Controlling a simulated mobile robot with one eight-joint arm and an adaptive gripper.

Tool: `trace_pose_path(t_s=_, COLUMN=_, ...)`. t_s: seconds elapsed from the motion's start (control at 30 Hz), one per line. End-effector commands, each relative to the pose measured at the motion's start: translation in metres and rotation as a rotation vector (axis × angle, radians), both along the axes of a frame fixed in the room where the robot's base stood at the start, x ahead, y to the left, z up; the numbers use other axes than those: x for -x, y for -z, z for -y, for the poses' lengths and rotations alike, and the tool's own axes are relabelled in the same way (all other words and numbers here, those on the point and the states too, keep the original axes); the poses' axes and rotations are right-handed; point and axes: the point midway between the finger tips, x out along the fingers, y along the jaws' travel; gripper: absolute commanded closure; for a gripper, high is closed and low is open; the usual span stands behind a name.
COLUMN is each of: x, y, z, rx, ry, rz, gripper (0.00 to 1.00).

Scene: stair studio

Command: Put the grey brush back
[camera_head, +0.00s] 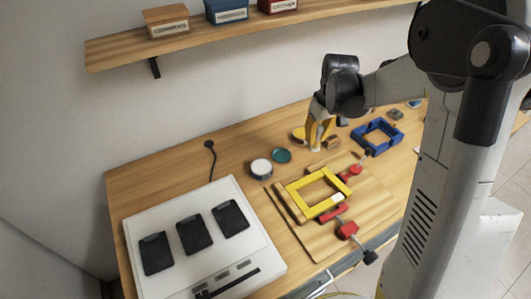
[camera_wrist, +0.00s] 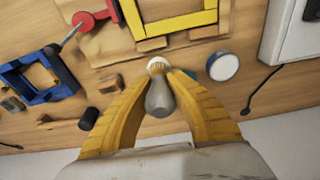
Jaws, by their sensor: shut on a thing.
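My gripper (camera_wrist: 162,72) points down over the workbench, its yellow fingers shut on the grey brush (camera_wrist: 160,98). The brush has a rounded grey body and a pale round end showing between the fingertips. In the head view my gripper (camera_head: 316,143) is over the back part of the bench, behind the yellow frame, and only a pale bit of the brush shows between the fingers. Whether the brush touches the bench is hard to tell. No place marked for the brush can be made out.
A yellow frame (camera_head: 292,188) with red clamps (camera_head: 347,229) lies on a board in front. A blue frame (camera_head: 371,134) is to the right. A white-topped tin (camera_head: 261,168) and a teal dish (camera_head: 281,156) stand left of my gripper. A white panel (camera_head: 180,270) fills the left end.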

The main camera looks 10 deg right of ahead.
Motion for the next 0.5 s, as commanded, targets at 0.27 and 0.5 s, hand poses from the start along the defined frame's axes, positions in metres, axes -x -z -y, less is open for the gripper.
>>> trace_pose_path(t_s=0.27, x=-0.028, y=0.025, z=-0.023, rx=0.007, ry=-0.017, rz=-0.008, gripper=1.0)
trace_pose_path(t_s=0.5, x=-0.069, y=0.059, z=-0.061, rx=0.007, ry=-0.016, rz=-0.007, gripper=1.0)
